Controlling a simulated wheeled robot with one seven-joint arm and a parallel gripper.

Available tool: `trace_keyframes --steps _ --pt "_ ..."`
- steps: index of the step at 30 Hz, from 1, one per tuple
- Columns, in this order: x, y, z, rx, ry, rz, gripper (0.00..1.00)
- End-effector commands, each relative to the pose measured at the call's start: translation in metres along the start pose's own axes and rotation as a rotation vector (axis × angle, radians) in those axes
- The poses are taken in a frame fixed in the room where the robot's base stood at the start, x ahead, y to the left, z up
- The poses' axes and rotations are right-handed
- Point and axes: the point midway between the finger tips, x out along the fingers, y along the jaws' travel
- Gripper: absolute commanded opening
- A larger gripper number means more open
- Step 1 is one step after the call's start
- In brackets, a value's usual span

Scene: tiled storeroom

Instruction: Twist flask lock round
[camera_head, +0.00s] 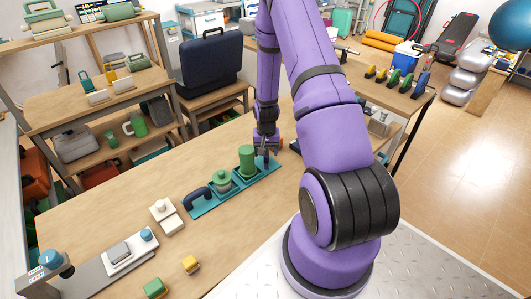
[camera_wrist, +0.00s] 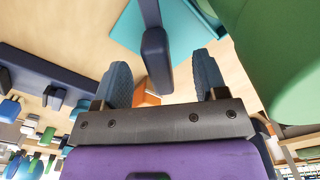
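A teal base (camera_head: 203,207) lies on the wooden table, with a tall green flask-like cylinder (camera_head: 246,161) near its far end. The cylinder's green side fills the right of the wrist view (camera_wrist: 285,55). My gripper (camera_head: 267,150) points down at the base's far end, just right of the cylinder. In the wrist view its two fingers (camera_wrist: 162,80) are apart. A dark blue bar (camera_wrist: 155,55), perhaps the lock's handle, stands between them, with a gap visible on both sides. The bar's lower joint is hard to make out.
A lidded green pot (camera_head: 222,181) and a dark blue handle (camera_head: 197,193) share the base. An orange block (camera_wrist: 147,97) shows beyond my fingers. A white two-part piece (camera_head: 165,215) and a grey board (camera_head: 95,277) lie nearer on the table.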

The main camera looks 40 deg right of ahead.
Motion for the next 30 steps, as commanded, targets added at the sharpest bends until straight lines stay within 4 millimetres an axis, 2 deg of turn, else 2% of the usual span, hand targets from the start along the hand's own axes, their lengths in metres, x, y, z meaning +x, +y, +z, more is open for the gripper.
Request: trace_keyframes --steps 8,30 --pt "-0.004 0.0 -0.001 0.001 0.002 0.0 0.66" --pt "-0.066 0.0 -0.001 0.002 0.002 -0.001 0.66"
